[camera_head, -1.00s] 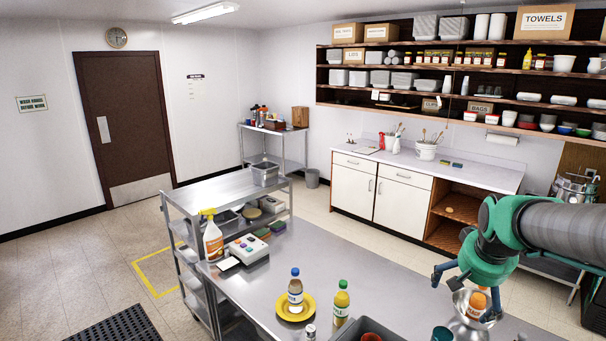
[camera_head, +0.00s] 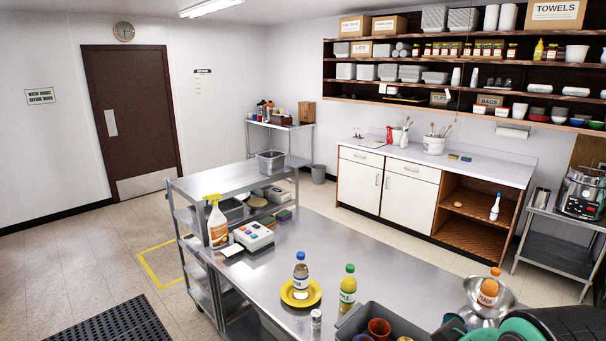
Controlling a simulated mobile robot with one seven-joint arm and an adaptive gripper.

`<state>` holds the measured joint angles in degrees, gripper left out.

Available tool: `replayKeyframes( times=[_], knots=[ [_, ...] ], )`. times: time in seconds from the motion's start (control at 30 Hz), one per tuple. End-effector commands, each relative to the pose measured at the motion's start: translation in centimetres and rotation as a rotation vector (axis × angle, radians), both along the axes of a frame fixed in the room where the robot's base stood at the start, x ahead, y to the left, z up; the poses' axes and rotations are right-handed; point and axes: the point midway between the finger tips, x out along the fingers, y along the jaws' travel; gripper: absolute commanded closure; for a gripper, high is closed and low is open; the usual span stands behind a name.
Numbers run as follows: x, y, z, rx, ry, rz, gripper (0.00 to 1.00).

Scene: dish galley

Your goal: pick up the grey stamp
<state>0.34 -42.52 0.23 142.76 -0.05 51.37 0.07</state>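I cannot pick out a grey stamp with certainty. A small grey-white upright cylinder (camera_head: 316,320) stands on the steel counter (camera_head: 375,265), just right of the yellow plate (camera_head: 287,296); it is too small to tell what it is. My arm shows as a teal joint at the bottom right. A dark shape (camera_head: 451,324) beside it at the bottom edge may be part of my gripper. The fingertips are not clear, so I cannot tell whether they are open or shut.
A grey bin (camera_head: 352,321) holds cups. The counter's middle is clear.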

Motion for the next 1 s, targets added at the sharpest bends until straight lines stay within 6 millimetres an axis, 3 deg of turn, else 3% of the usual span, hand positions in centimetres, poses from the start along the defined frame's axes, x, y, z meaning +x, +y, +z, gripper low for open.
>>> replayKeyframes(
  times=[0.33,0.6,1.0],
  knots=[
    [-0.44,0.2,-0.27,0.001,0.0,0.007,0.0],
    [-0.43,0.19,-0.26,0.0,0.0,0.007,0.52],
    [-0.11,0.11,-0.06,0.0,0.001,0.007,0.52]
  ],
)
